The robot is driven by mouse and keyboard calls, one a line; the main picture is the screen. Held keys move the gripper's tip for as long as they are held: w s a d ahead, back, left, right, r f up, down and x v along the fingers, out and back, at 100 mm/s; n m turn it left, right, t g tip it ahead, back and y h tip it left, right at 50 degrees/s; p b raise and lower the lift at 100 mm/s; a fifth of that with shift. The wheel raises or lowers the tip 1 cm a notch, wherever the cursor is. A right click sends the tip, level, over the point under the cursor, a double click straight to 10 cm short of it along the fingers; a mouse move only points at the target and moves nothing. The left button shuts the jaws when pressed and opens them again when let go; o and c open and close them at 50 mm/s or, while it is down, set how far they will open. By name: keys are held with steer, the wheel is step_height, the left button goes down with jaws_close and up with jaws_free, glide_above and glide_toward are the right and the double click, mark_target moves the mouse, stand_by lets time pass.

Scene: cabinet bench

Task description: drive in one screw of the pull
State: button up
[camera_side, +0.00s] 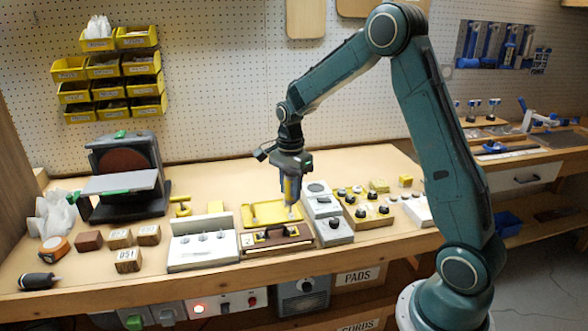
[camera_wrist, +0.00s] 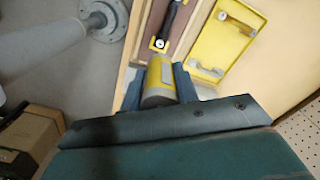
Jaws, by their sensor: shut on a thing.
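My gripper (camera_side: 290,182) is shut on a yellow and grey tool that looks like a screwdriver (camera_side: 288,189). It points down near the right end of the yellow jig. In the wrist view the yellow and grey tool body (camera_wrist: 160,76) sits between the two fingers, and its tip is hidden. The black pull (camera_side: 276,233) lies on the brown drawer front (camera_side: 290,240) just in front of the yellow jig. The pull (camera_wrist: 173,22) also shows in the wrist view, with a yellow piece at its near end. I cannot make out any screw clearly.
The yellow jig (camera_wrist: 208,71) lies beside the drawer front. A grey box (camera_side: 333,231) stands close on the right, and a white-grey fixture (camera_side: 203,250) on the left. Several knobs on a wooden block (camera_side: 367,217) stand further right. Bare bench shows behind.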

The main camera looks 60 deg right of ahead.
mark_target(291, 206)
steer(key=shift+f, duration=0.2)
steer(key=shift+f, duration=2.3)
steer(key=shift+f, duration=0.65)
stand_by(2.9)
steer(key=shift+r, duration=3.05)
